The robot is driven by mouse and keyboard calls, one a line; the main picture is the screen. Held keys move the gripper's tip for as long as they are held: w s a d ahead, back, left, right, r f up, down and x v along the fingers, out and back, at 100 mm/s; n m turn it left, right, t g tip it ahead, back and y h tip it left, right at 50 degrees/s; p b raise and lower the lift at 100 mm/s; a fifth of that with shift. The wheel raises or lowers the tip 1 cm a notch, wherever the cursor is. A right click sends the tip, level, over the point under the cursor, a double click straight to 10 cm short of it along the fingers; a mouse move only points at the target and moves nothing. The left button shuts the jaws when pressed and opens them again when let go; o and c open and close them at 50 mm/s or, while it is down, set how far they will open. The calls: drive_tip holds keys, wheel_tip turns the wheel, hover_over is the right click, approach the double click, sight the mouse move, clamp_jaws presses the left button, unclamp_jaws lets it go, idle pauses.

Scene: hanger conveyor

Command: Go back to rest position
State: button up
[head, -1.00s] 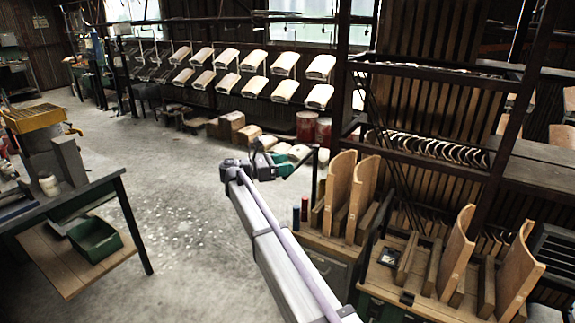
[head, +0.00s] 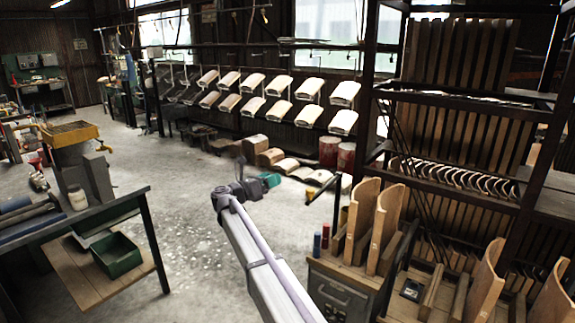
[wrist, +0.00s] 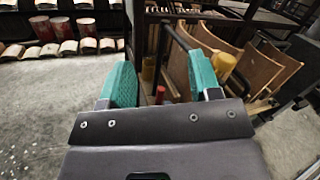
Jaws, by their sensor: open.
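My gripper (head: 262,184) is at the far end of my outstretched arm in the head view, over the open concrete floor. In the wrist view its two green finger pads (wrist: 162,82) stand wide apart with nothing between them. Curved wooden panels (head: 385,228) stand upright on a workbench (head: 345,285) to the right of the arm in the head view. The panels also show behind the right finger in the wrist view (wrist: 268,72). No rest position is marked in these views.
A conveyor of hanging pale panels (head: 280,85) runs along the back. Red drums (head: 346,158) and boxes stand below it. A dark rack (head: 450,100) fills the right. A table (head: 100,210) with a green bin (head: 117,256) stands at left. The floor (head: 185,195) between is clear.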

drive_tip(key=s+a+r+n+t+y, duration=0.1)
drive_tip(key=a+n+t+y, duration=0.3)
drive_tip(key=n+y, duration=0.65)
drive_tip(key=s+a+n+t+y, duration=0.1)
drive_tip(key=a+n+t+y, duration=0.35)
drive_tip(key=n+y, duration=0.65)
drive_tip(key=s+d+f+n+g+y, duration=0.1)
drive_tip(key=s+d+f+n+g, duration=0.2)
drive_tip(key=s+f+n+g, duration=0.45)
drive_tip(key=s+d+f+n+g, duration=0.2)
drive_tip(key=s+f+n+g, duration=0.25)
drive_tip(key=s+n, duration=0.55)
drive_tip(key=s+d+f+n+g+h, duration=0.2)
drive_tip(key=s+d+f+g+h, duration=0.1)
drive_tip(key=s+d, duration=0.9)
drive_tip(key=s+d+f+n+g+h, duration=0.2)
drive_tip(key=s+d+f+g+h, duration=0.2)
drive_tip(key=s+d, duration=0.7)
drive_tip(key=d+f+g, duration=0.1)
drive_tip(key=d, duration=0.4)
drive_tip(key=shift+s+d, duration=0.15)
drive_tip(key=shift+s, duration=0.2)
